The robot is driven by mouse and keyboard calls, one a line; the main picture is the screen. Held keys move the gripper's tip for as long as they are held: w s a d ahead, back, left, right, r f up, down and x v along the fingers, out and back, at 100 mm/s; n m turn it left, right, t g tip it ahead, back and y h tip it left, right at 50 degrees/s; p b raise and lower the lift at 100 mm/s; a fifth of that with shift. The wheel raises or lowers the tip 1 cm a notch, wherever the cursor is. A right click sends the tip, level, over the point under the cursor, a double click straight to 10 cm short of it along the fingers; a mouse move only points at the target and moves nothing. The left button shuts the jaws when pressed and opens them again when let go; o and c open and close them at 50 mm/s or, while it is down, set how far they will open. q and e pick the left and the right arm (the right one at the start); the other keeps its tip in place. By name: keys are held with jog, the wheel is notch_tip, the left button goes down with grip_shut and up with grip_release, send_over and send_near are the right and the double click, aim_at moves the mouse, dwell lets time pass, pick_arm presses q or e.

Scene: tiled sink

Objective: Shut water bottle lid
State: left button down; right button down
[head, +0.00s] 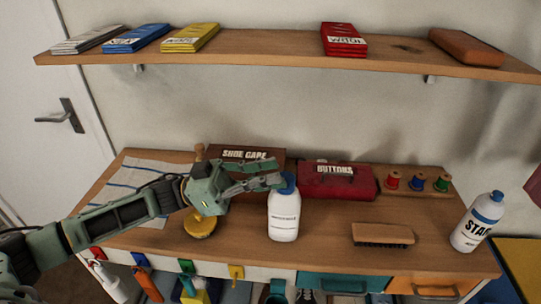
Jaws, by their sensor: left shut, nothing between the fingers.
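A white bottle (284,219) with a small dark label stands upright near the middle of the table. Its blue lid (288,183) is on top, partly hidden by my fingers, and I cannot tell whether it is open or shut. My left gripper (274,178) comes in from the left. It is shut and empty, with its fingertips at the lid's left side; I cannot tell whether they touch it. My right gripper is not in view.
A second white bottle (478,221) with a blue top stands at the right end of the wooden table (330,246). A brush (383,235), a red buttons box (337,182), a shoe care box (246,155), thread spools (417,183) and a yellow round item (200,226) surround the bottle. A shelf (270,50) hangs above.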

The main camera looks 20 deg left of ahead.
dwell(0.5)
pick_arm(q)
notch_tip(320, 180, up, 5)
jog(key=p, duration=0.4)
jog(key=f+b+v, duration=0.1)
jog(key=b+v, duration=0.3)
jog(key=v, duration=0.6)
